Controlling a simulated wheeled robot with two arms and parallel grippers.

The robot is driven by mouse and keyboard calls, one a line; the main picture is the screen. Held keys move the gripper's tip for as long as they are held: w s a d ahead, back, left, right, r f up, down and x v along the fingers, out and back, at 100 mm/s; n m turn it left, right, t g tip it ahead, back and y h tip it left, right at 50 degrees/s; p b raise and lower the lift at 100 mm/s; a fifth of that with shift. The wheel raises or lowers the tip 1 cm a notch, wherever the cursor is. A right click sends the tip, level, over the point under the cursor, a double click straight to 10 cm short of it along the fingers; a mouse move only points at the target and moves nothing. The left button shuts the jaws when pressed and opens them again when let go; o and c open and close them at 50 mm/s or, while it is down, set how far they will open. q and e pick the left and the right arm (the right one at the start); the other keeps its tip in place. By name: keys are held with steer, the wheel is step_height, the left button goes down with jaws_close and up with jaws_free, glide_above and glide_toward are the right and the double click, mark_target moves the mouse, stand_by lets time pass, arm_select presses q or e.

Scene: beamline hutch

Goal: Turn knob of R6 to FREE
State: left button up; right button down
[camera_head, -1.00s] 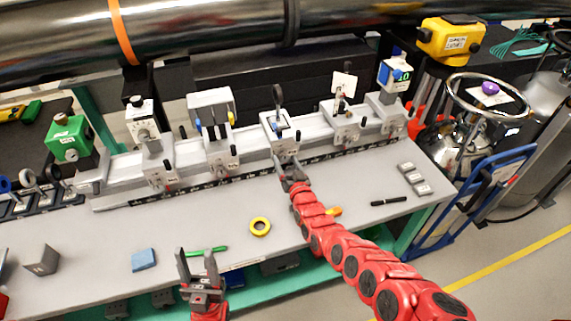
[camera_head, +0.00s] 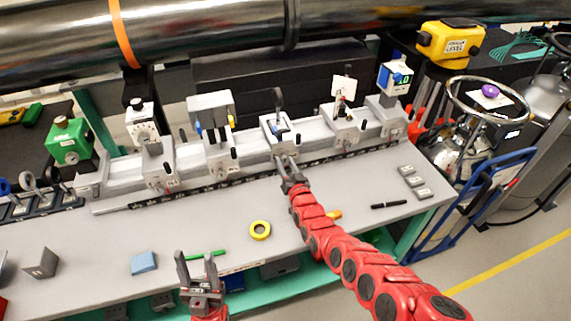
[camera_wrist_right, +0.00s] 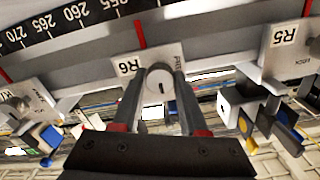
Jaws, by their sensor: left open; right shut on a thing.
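The R6 carrier (camera_head: 277,132) stands on the rail, with a dark ring-topped post on it. In the right wrist view its R6 plate (camera_wrist_right: 128,68) appears upside down. Its round grey knob (camera_wrist_right: 159,82) carries a small dark mark, pointing down in that picture. Small lettering beside the knob is hard to read. My right gripper (camera_head: 285,163) is at the front of this carrier; in the wrist view its fingers (camera_wrist_right: 158,103) are closed on both sides of the knob. My left gripper (camera_head: 200,262) is open and empty near the bench's front edge.
Neighbouring carriers (camera_head: 345,128) stand close along the rail on both sides; R5 (camera_wrist_right: 284,42) is beside R6. A large pipe (camera_head: 210,30) crosses above.

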steer(key=shift+n, duration=0.3)
steer(key=n+p, duration=0.1)
steer(key=n, duration=0.1)
steer(key=shift+r+n, duration=0.1)
steer(key=shift+n, duration=0.2)
steer(key=n, duration=0.2)
steer(key=shift+n, duration=0.4)
steer(key=shift+a+n, duration=0.1)
steer(key=shift+n, duration=0.3)
steer(key=shift+f+n+b, duration=0.25)
steer(key=shift+n+b, duration=0.1)
steer(key=shift+n, duration=0.55)
steer(key=n+b, duration=0.1)
steer(key=n, duration=0.1)
steer(key=shift+n, duration=0.4)
steer(key=n+b, duration=0.2)
steer(key=n, duration=0.2)
steer(key=shift+n+b, duration=0.4)
steer(key=shift+r+n+b, duration=0.1)
steer(key=shift+n+b, duration=0.25)
steer(key=shift+n, duration=0.45)
